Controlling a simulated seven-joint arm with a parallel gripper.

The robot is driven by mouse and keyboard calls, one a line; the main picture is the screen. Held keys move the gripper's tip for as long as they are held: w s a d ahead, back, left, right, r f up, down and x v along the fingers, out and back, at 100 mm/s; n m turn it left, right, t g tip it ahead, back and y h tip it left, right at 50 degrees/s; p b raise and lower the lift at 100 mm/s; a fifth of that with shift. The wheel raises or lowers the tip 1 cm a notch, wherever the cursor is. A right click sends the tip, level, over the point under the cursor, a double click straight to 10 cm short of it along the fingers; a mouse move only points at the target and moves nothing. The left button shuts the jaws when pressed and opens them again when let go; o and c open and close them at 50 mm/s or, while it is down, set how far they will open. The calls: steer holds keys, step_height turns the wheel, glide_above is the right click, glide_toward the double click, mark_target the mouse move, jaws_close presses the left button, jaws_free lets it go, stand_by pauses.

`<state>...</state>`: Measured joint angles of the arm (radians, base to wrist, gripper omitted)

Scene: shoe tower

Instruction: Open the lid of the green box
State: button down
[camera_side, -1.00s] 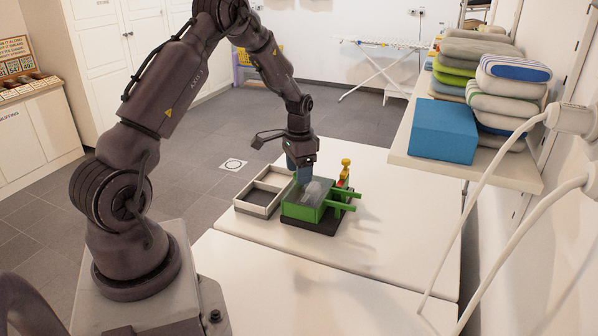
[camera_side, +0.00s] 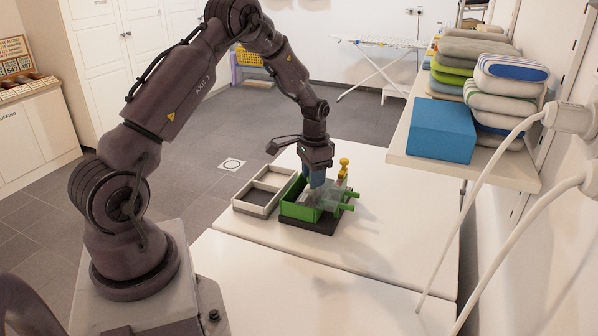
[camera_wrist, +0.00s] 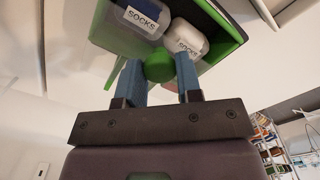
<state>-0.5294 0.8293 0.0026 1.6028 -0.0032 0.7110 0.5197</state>
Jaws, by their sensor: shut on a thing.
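The green box (camera_side: 296,211) stands on a dark base on the white table in the side view. Its clear lid (camera_side: 338,197) lies over the green rails (camera_side: 350,208) that stick out to the right. My gripper (camera_side: 317,182) is above the box's right part, blue fingers pointing down. In the wrist view, my gripper (camera_wrist: 158,70) is shut on a round green knob (camera_wrist: 158,67). The fingers hide part of the lid.
A grey two-compartment tray (camera_side: 263,201) stands just left of the box. A yellow figure-like object (camera_side: 343,168) stands behind the box. A shelf on the right holds a blue block (camera_side: 442,130) and folded cloths (camera_side: 512,85). The front table area is clear.

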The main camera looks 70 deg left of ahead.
mark_target(341, 194)
steer(key=w+d, duration=0.5)
steer(key=shift+w, duration=0.15)
steer(key=c, duration=0.8)
jaws_free()
step_height(341, 194, up, 13)
